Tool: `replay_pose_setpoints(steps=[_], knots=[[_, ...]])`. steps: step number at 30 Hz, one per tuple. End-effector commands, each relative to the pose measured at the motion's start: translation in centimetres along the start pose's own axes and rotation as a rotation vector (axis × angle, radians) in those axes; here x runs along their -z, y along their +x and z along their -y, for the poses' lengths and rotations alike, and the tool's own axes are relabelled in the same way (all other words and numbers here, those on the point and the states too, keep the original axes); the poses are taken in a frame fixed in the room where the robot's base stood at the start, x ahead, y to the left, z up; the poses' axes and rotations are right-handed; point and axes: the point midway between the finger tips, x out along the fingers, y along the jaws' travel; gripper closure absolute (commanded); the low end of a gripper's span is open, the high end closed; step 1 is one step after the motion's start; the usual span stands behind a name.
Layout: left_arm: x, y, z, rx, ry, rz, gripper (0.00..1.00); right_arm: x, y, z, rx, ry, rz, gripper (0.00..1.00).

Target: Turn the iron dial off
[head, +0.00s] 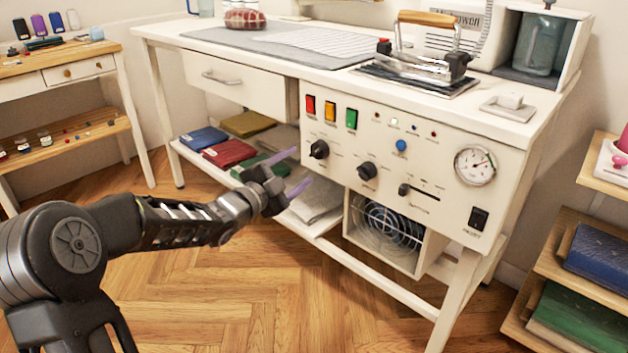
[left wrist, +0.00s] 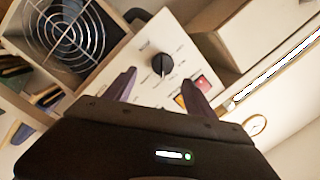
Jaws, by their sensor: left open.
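The control panel (head: 420,170) on the front of the white ironing table carries a black left dial (head: 319,149) and a black middle dial (head: 366,171). Their labels are too small to read, so I cannot tell which is the iron dial. My left gripper (head: 302,168) is open and empty, its purple fingers pointing at the left dial. In the left wrist view, one dial (left wrist: 162,63) sits just beyond and between the fingertips (left wrist: 159,82), apart from them. The iron (head: 432,62) rests on its dark plate on the tabletop. My right gripper is not in view.
Red, orange and green switches (head: 330,112) sit above the left dial. A gauge (head: 475,165) and a black rocker switch (head: 479,218) are at the panel's right. A fan box (head: 388,232) is below. The drawer (head: 236,85) is left of the panel. Folded cloths (head: 228,152) lie on the lower shelf.

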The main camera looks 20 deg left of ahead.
Motion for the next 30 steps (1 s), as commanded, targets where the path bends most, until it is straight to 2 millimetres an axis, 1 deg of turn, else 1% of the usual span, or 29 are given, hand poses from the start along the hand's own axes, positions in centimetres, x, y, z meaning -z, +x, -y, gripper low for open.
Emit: replay_pose_setpoints(steps=[1, 4, 11, 14, 17, 20, 27, 30], knots=[[-0.1, -0.1, 0.2, 0.007, 0.018, -0.005, 0.36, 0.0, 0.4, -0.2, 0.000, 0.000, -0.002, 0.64], [0.1, -0.1, 0.6, 0.009, 0.027, -0.008, 0.36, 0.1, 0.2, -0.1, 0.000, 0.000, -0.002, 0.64], [0.1, -0.1, 0.5, 0.007, 0.023, -0.007, 0.36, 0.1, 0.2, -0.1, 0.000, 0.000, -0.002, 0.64], [0.1, 0.2, 0.4, 0.007, 0.022, -0.008, 0.36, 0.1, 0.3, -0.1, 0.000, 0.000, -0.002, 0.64], [0.1, 1.1, 0.3, 0.006, 0.021, -0.008, 0.36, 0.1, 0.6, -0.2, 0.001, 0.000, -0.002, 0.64], [0.0, 2.4, 0.2, 0.006, 0.020, -0.008, 0.36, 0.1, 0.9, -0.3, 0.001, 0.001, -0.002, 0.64], [0.0, 6.1, 0.2, 0.007, 0.020, -0.007, 0.36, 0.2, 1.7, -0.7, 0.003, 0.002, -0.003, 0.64], [0.1, 7.1, 0.3, 0.007, 0.020, -0.007, 0.36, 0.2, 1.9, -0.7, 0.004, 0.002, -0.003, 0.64]])
